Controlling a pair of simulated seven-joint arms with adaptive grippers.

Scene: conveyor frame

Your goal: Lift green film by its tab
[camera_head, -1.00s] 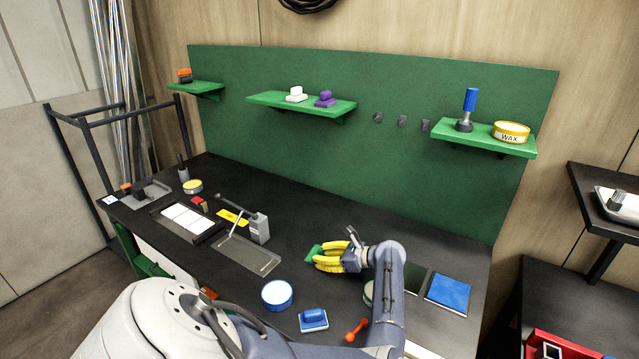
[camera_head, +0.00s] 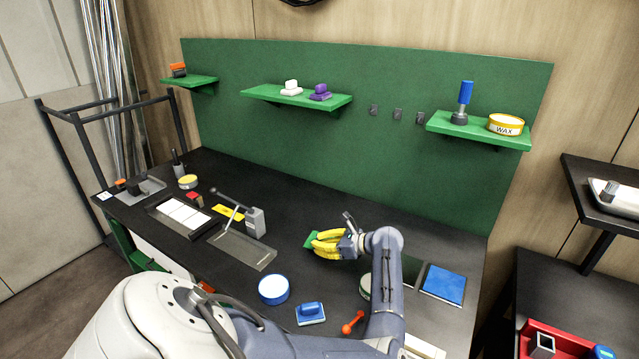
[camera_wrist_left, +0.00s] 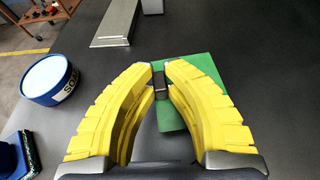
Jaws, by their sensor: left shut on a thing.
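The green film (camera_head: 311,240) shows at the tips of my left gripper (camera_head: 313,242), near the middle of the bench. In the left wrist view the film (camera_wrist_left: 205,70) is a flat green sheet, partly hidden behind the yellow fingers. A narrower green part runs down between the fingers. My left gripper (camera_wrist_left: 160,68) is shut with its fingertips close together at the film, and a small dark piece (camera_wrist_left: 159,85) shows between them. The exact grip on the tab is hard to see. I cannot tell the film's height above the bench. My right gripper is not in view.
A blue-rimmed tin (camera_head: 274,289), a blue-handled block (camera_head: 310,313) and a red tool (camera_head: 353,322) lie on the near side. A grey metal tray (camera_head: 243,250) is to the left, a blue pad (camera_head: 443,284) to the right. The bench behind the gripper is clear.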

